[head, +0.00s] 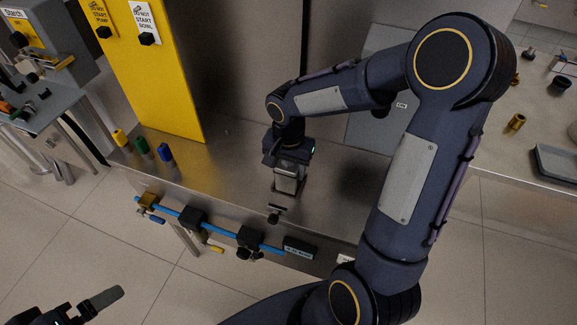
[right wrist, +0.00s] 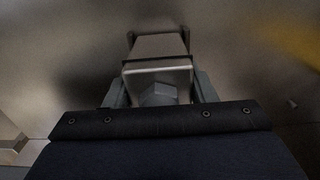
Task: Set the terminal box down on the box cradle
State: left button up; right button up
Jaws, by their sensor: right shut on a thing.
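My right gripper (head: 290,172) points down over the steel bench near its front edge. It is shut on a small grey box, which I take for the terminal box (head: 287,186). In the right wrist view the box (right wrist: 158,47) lies between the two grey fingers of my right gripper (right wrist: 160,88), its pale edge towards the camera. Dark upright pieces flank its far end; I cannot tell whether these are fingertips or the cradle. I cannot make out the box cradle, or whether the box touches the bench. My left gripper (head: 103,298) is at the bottom left, partly cut off.
A blue pipe (head: 222,231) with black and brass fittings runs along the bench front. Yellow, green and blue bottles (head: 143,148) stand at left, before a yellow panel (head: 150,75). The bench (head: 225,175) left of the gripper is clear.

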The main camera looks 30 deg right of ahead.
jog(key=shift+f+b, duration=0.3)
jog(key=shift+b, duration=0.1)
jog(key=o, duration=1.6)
jog(key=shift+c, duration=0.2)
notch_tip(320, 180, up, 7)
jog(key=shift+r, duration=0.4)
